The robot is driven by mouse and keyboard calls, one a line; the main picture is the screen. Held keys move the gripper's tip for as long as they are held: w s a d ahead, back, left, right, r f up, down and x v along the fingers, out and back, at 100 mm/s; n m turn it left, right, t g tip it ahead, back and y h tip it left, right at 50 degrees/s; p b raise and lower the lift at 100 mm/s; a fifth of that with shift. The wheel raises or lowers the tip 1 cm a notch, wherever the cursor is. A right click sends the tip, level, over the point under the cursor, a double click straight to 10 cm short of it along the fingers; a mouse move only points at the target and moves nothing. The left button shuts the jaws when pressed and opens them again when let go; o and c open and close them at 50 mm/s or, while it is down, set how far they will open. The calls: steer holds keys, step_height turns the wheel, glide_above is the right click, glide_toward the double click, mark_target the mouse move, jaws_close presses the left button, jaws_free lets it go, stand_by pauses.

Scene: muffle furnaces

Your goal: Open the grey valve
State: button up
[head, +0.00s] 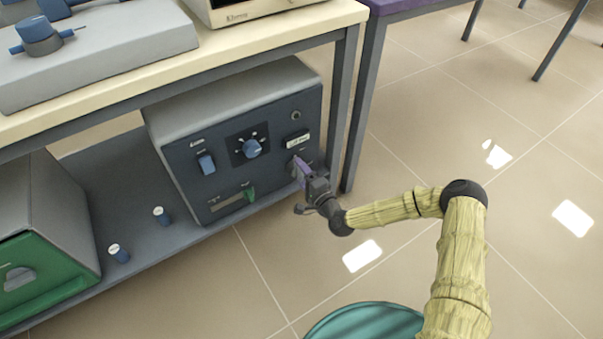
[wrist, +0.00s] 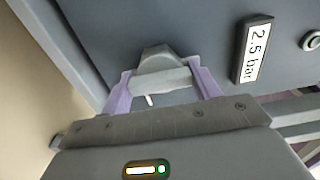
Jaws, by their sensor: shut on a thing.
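The grey valve (wrist: 158,62) sits on the dark front panel of a control box (head: 222,96), at the panel's right side. In the wrist view it has a grey body with a lighter bar across it. My gripper (head: 300,171) reaches the panel from the right in the head view and largely hides the valve there. In the wrist view the two purple fingers of my gripper (wrist: 161,86) stand on either side of the valve's light bar and are shut on it. A small white mark shows just below the bar.
A "2.5 bar" display (wrist: 255,52) is beside the valve. The panel also has a blue knob (head: 252,149), a blue switch (head: 206,163) and a green lever (head: 250,195). A table leg (head: 342,105) stands close right of the box. The floor in front is open.

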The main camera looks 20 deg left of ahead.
steer(key=shift+s+f, duration=0.1)
steer(key=shift+f, duration=0.05)
steer(key=o, duration=1)
steer(key=shift+d, duration=0.1)
steer(key=p+v, duration=0.6)
steer(key=v, duration=1.1)
steer(key=shift+s, duration=0.15)
